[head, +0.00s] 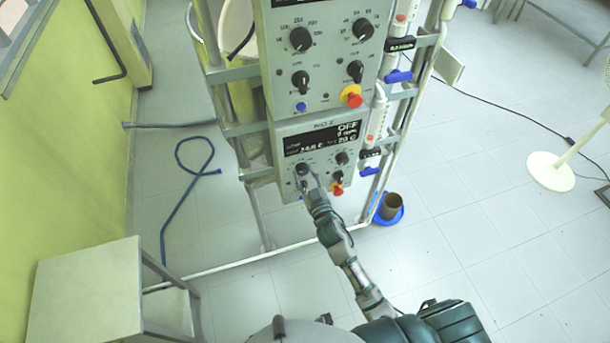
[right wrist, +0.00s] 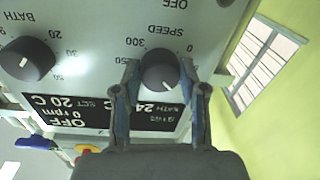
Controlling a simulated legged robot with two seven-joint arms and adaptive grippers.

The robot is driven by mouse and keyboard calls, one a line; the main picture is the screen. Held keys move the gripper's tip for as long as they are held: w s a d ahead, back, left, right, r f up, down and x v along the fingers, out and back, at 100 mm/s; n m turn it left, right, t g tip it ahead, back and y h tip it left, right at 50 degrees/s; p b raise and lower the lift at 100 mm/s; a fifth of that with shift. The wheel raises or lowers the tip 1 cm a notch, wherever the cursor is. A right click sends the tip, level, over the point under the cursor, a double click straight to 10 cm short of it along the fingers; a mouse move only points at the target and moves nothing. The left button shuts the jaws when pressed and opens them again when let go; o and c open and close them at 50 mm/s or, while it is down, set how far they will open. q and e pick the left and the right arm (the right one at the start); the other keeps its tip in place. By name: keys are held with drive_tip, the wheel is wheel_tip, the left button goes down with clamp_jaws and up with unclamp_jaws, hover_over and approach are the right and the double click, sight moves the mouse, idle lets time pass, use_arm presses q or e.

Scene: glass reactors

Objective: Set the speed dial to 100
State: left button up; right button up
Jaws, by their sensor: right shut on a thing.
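The speed dial (right wrist: 160,68) is a round black knob with a white pointer mark, under an upside-down SPEED label in the right wrist view. My right gripper (right wrist: 159,74) has one finger on each side of it and is shut on it. The pointer mark slants toward the lower right in that view. In the head view, the dial (head: 302,168) is at the upper left of the lower panel's knobs, and my right gripper (head: 310,182) reaches it from below. The lower panel's display (head: 322,139) reads OFF and 0 rpm. My left gripper is not in view.
The bath knob (right wrist: 27,59) sits beside the speed dial. A red and yellow stop button (head: 337,189) is at the panel's lower right. A similar control panel (head: 322,50) is above.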

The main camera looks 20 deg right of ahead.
drive_tip(key=o, duration=1.1)
drive_tip(key=shift+o, duration=0.2)
drive_tip(key=shift+s, duration=0.15)
drive_tip(key=s+d, duration=0.1)
drive_tip(key=s, duration=1)
drive_tip(key=shift+s+f, duration=0.25)
drive_tip(key=shift+s, duration=0.1)
